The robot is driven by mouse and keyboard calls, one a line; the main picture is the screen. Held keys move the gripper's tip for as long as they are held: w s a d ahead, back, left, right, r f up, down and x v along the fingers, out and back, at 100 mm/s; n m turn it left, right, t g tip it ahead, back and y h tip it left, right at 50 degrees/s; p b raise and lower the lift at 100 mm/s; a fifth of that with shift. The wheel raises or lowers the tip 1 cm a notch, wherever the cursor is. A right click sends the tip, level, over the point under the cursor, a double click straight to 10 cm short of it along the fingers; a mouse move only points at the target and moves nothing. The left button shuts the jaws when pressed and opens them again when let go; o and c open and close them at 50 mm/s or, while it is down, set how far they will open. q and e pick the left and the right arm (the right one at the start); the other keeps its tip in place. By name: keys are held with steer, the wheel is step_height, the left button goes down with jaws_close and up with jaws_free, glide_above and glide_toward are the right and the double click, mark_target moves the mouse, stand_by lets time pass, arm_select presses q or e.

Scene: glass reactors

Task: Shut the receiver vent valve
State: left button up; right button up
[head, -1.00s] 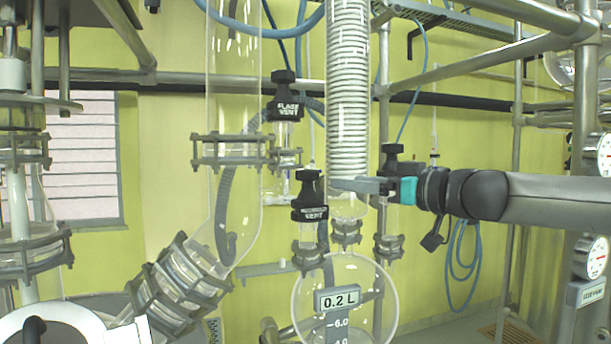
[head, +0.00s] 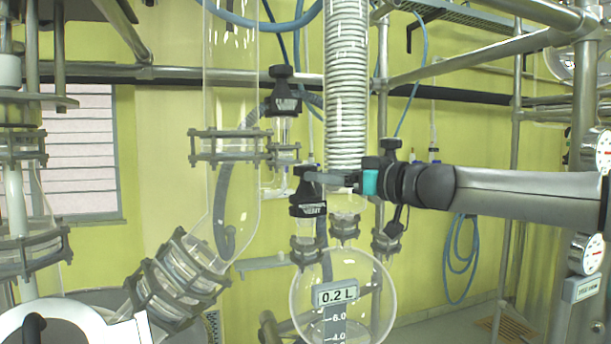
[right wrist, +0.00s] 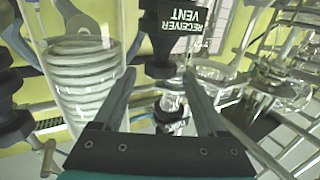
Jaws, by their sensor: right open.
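The receiver vent valve (head: 307,203) is a black-topped valve on a glass neck above the round receiver flask (head: 343,290). In the right wrist view its black body, with an upside-down label reading RECEIVER VENT (right wrist: 178,28), lies ahead of the fingertips. My right gripper (head: 318,178) comes in from the right, open, with its fingers at the height of the valve's top. In the right wrist view the gripper (right wrist: 158,78) has a gap between its fingers, roughly in line with the valve. I cannot tell whether the fingers touch it. My left gripper is not in view.
A glass coil condenser (head: 346,95) stands just behind my right gripper. The flash vent valve (head: 284,95) sits higher and to the left, by a wide glass column (head: 230,95). Metal frame pipes cross behind. Another black-topped valve (head: 391,150) is close to my right wrist.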

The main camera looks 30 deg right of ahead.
mark_target(299, 170)
steer(key=shift+b+x, duration=0.6)
steer(key=shift+x, duration=2.6)
steer(key=shift+a, duration=0.1)
steer(key=c, duration=1.1)
steer(key=shift+b, duration=0.3)
